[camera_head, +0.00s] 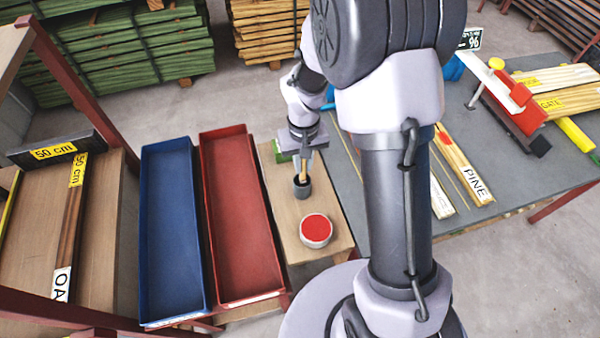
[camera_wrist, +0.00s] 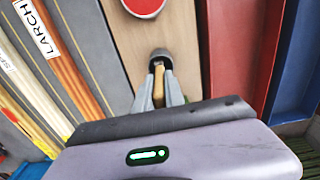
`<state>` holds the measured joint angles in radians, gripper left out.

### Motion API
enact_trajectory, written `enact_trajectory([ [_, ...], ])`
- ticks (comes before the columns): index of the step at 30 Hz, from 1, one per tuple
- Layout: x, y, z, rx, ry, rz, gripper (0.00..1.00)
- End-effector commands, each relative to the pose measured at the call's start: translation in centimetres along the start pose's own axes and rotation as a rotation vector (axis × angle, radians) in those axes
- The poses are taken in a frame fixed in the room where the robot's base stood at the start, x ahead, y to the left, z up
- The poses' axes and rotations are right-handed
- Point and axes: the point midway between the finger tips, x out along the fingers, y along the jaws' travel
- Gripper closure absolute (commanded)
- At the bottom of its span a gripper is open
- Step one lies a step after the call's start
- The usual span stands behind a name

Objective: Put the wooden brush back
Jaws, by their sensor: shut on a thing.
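My gripper (camera_head: 304,158) is shut on the wooden brush (camera_head: 303,171), whose light handle also shows between the fingers in the wrist view (camera_wrist: 159,82).
Red (camera_head: 240,220) and blue (camera_head: 172,235) trays lie to the left. A grey table (camera_head: 480,125) with labelled wood strips and a red clamp tool (camera_head: 515,100) is to the right.

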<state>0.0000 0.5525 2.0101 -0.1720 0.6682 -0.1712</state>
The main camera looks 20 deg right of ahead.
Motion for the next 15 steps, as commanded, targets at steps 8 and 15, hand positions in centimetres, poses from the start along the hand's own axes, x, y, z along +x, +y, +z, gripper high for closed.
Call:
enact_trajectory([
  [8,1.89,0.00,0.00,-0.001,0.000,0.000,1.00],
  [15,2.25,0.00,0.01,-0.001,0.000,0.000,0.72],
])
